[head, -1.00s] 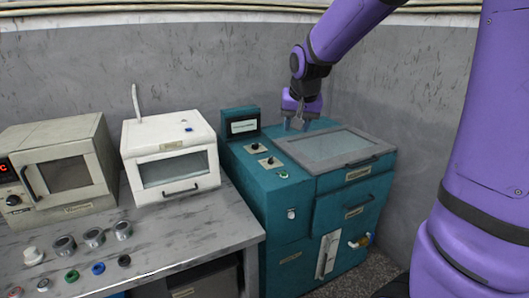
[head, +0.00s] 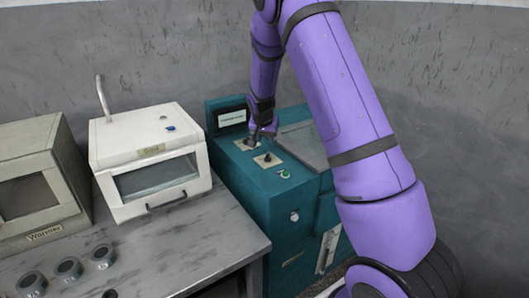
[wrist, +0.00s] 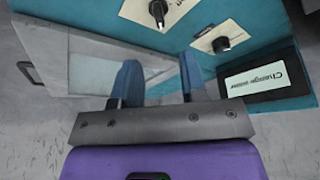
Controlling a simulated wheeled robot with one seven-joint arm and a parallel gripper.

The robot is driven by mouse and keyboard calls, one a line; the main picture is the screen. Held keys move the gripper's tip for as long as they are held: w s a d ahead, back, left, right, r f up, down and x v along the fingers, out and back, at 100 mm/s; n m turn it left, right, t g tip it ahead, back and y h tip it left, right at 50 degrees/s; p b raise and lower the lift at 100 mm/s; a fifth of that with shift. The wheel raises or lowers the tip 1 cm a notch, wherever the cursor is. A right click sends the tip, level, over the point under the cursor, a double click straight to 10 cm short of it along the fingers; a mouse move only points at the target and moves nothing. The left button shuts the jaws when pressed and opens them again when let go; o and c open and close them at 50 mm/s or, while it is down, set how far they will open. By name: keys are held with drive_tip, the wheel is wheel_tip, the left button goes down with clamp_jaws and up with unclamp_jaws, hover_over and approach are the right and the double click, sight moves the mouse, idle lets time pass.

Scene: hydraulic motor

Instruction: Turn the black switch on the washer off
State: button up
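The washer looks to be the teal machine (head: 285,205) with a glass lid. Two black switches on pale plates sit on its top: a front one (head: 267,157), and a back one near the display, which also shows in the wrist view (wrist: 221,44). The front one is at the top edge of the wrist view (wrist: 158,10). My gripper (head: 263,133) is above the top beside the back switch and partly covers it in the head view. In the wrist view its two blue fingers (wrist: 160,68) are apart and empty, left of the back switch.
A display (head: 231,118) stands at the machine's back left. A green button (head: 284,173) is in front of the switches. A white box-shaped device (head: 150,160) stands on the bench at left, near the machine. The lid (head: 300,140) is partly behind my arm.

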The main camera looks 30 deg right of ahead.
sight(268, 154)
drive_tip(key=x, duration=1)
drive_tip(key=shift+f, duration=0.2)
clamp_jaws()
